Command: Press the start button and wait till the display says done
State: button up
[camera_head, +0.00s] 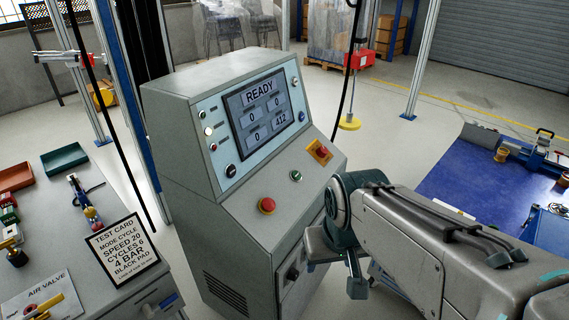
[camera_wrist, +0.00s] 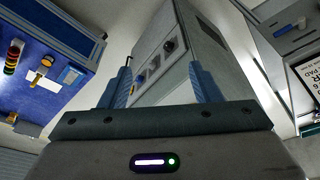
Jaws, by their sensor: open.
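The grey control cabinet (camera_head: 200,110) stands at the centre of the head view. Which one is the start button I cannot read. My gripper (camera_head: 335,275) points down in front of the cabinet's lower front, below the panel. In the wrist view my gripper (camera_wrist: 163,82) is open and empty, with the cabinet (camera_wrist: 185,75) behind its fingers.
A test card (camera_head: 123,250) reads mode cycle, speed 20, cycles 6, 4 bar, black pad. It stands on a grey bench (camera_head: 85,215) at left with trays and valves. A blue-topped table (camera_head: 450,185) is at right. A dark cable hangs behind the cabinet.

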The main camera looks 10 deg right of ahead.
dwell(0.3)
grip_shut()
dwell(1.6)
